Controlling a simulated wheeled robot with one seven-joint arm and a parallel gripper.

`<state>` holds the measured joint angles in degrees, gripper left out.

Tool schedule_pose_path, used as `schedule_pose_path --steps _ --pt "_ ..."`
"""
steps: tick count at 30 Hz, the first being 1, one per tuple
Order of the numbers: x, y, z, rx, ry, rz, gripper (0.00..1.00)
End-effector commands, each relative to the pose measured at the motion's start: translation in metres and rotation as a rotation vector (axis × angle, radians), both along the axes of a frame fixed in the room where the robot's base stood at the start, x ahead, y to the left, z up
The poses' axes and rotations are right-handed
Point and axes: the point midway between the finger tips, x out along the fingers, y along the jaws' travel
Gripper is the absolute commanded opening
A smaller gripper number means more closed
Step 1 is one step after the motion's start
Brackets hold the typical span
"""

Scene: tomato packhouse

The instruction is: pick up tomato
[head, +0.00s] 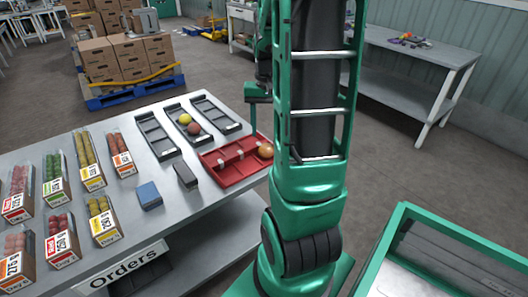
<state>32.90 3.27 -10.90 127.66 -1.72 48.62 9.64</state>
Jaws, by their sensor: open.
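An orange-red tomato (265,151) lies at the right end of the red tray (222,167), partly covered by my arm. A yellow tomato (185,118) and a dull red tomato (193,128) lie in the middle black tray (203,142). My gripper (258,115) shows just left of my arm, pointing down and open. In the picture it is directly above the orange-red tomato. One finger shows; the other is hidden behind my arm. I see nothing held. How high it is over the tray is hard to tell.
Two empty black trays (157,136) (216,115) flank the middle one. A blue block (149,196) and a dark block (186,176) lie on the table (190,214). Several labelled tomato packs (102,219) fill its left side. A green-framed bin (395,240) stands right.

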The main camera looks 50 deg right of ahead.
Motion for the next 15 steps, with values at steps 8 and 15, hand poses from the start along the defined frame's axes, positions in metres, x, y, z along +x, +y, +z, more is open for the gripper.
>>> schedule_pose_path --steps 8,15 --pt "0.000 0.000 -0.031 0.000 0.001 0.000 0.50" --pt "0.001 -0.005 -0.053 0.001 0.003 -0.002 0.50"
